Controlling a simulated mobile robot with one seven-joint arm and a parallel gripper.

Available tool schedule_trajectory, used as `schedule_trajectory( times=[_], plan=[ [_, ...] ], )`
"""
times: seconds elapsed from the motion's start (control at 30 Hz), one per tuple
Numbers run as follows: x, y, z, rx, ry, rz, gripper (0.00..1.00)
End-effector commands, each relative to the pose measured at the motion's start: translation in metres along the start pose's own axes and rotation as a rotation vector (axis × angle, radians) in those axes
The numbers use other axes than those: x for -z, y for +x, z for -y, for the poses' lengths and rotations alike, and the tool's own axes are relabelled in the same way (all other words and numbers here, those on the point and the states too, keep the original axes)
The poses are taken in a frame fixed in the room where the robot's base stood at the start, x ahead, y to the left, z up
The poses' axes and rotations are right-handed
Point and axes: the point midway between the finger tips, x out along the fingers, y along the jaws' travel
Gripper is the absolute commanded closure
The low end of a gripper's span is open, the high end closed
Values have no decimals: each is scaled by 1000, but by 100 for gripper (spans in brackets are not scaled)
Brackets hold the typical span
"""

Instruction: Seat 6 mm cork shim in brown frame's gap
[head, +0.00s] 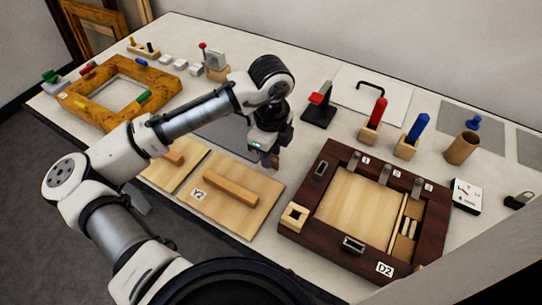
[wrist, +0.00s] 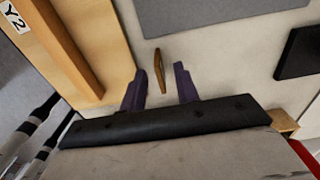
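The dark brown frame (head: 318,168), labelled D2, lies at the right of the bench around a pale wooden panel (head: 350,200). A narrow gap and a pale strip run along the panel's right side, with small blocks (head: 407,228) beyond. My gripper (head: 269,158) points down between the Y2 board and the frame. In the wrist view its two purple fingers (wrist: 160,82) are apart. A thin brown piece, seemingly the cork shim (wrist: 159,70), shows between and just beyond the fingertips, with space on both sides. I cannot tell its height above the bench.
The Y2 board (head: 255,212) with a raised bar lies left of the frame. A black stand with a red top (head: 319,105), red-handled (head: 377,113) and blue-handled (head: 417,128) tools and a cork-coloured cylinder (head: 462,148) stand behind. A yellowish frame (head: 72,100) lies far left.

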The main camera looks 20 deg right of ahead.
Motion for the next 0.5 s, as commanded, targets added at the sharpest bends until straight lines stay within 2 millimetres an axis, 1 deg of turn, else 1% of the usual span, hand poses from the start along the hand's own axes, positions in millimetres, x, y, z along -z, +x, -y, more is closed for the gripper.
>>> schedule_trajectory(
  times=[0.03,0.13,0.33,0.37,0.5],
  plan=[
    [0,5,0,-1,0,-2,69],
    [0,11,0,0,0,0,69],
    [0,12,0,1,0,0,69],
    [0,12,0,1,0,0,70],
    [0,12,0,0,0,0,89]
  ],
)
